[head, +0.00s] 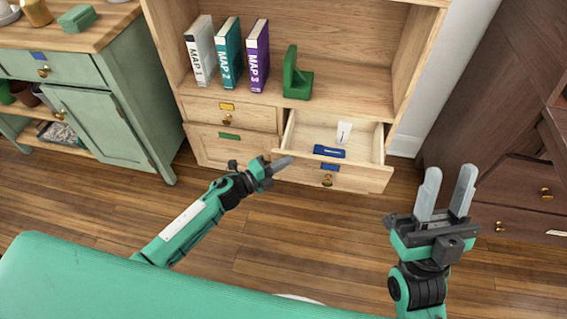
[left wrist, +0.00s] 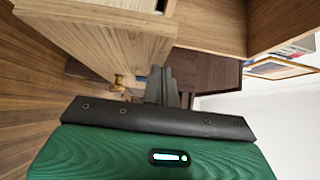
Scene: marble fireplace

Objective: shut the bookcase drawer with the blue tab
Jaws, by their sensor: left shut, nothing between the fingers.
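The bookcase drawer (head: 371,178) with the blue tab (head: 330,167) and a brass knob (head: 327,181) is pulled out. Inside it lie a blue item (head: 329,152) and a small white item (head: 344,132). My left gripper (head: 288,161) is shut and empty, its tips close to the left end of the drawer front; I cannot tell if they touch. In the left wrist view its fingers (left wrist: 161,86) show in front of the wooden panel (left wrist: 125,50), with a brass knob (left wrist: 117,83) behind them. My right gripper (head: 450,192) is open and empty, right of the drawer and nearer me.
Drawers with a yellow tab (head: 227,106) and a green tab (head: 229,137) are left of the open one. Three map books (head: 228,55) and a green bookend (head: 296,80) stand above. A green cabinet (head: 105,125) is left, a dark one (head: 490,110) right. Wooden floor lies clear in front.

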